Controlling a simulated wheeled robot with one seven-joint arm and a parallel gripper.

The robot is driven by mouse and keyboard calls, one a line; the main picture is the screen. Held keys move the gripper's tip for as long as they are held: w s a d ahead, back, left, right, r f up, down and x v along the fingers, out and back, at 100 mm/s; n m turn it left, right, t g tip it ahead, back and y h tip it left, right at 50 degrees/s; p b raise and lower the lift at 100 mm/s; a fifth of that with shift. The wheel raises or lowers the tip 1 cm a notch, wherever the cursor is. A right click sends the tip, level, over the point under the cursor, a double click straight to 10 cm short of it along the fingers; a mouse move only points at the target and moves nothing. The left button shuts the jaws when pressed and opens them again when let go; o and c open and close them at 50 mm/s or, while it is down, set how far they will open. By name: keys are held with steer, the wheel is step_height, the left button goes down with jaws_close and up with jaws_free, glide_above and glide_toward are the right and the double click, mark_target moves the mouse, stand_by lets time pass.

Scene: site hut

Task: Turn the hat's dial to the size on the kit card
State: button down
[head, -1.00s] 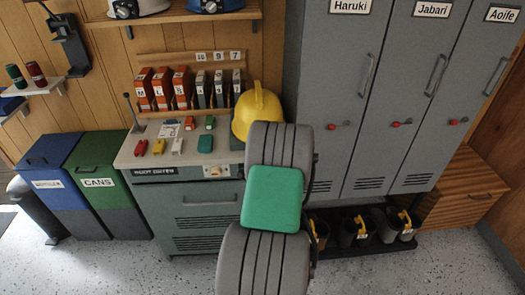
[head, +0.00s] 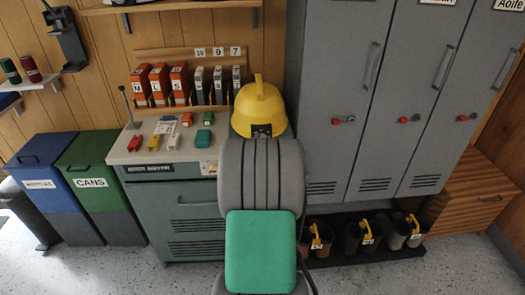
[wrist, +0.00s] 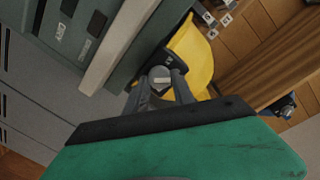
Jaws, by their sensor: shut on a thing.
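The yellow hard hat (head: 258,103) sits at the right end of the bench, its back towards me, and shows in the wrist view (wrist: 194,55). A small round grey dial (wrist: 160,74) with a pale bar is at the hat's back edge. My gripper (wrist: 161,84) is shut on the dial, one finger on each side. In the head view my arm hides most of the gripper. The dial's setting is too small to read. A white card (head: 166,126) lies on the bench and another pale card (head: 208,167) is on its front edge; I cannot tell which is the kit card.
Small coloured items lie on the bench top (head: 125,150). Orange (head: 160,88) and grey (head: 219,86) labelled holders stand behind them. Blue (head: 43,165) and green (head: 92,170) bins stand left. Grey lockers (head: 335,90) rise close on the right, above a boot rack (head: 365,255).

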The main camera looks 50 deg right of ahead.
steer(key=n+b, duration=0.3)
steer(key=b, duration=0.1)
steer(key=n+b, duration=0.7)
steer(key=b, duration=0.1)
steer(key=shift+f+n+t+h+b, duration=0.25)
steer(key=shift+n+t+h+b, duration=0.05)
steer(key=shift+n+h+b, duration=0.1)
steer(key=shift+r, duration=0.1)
steer(key=c, duration=1)
jaws_free()
steer(key=shift+c, duration=0.2)
steer(key=shift+a, duration=0.1)
steer(key=v, duration=0.7)
steer(key=shift+a, duration=0.25)
steer(key=shift+s, duration=0.15)
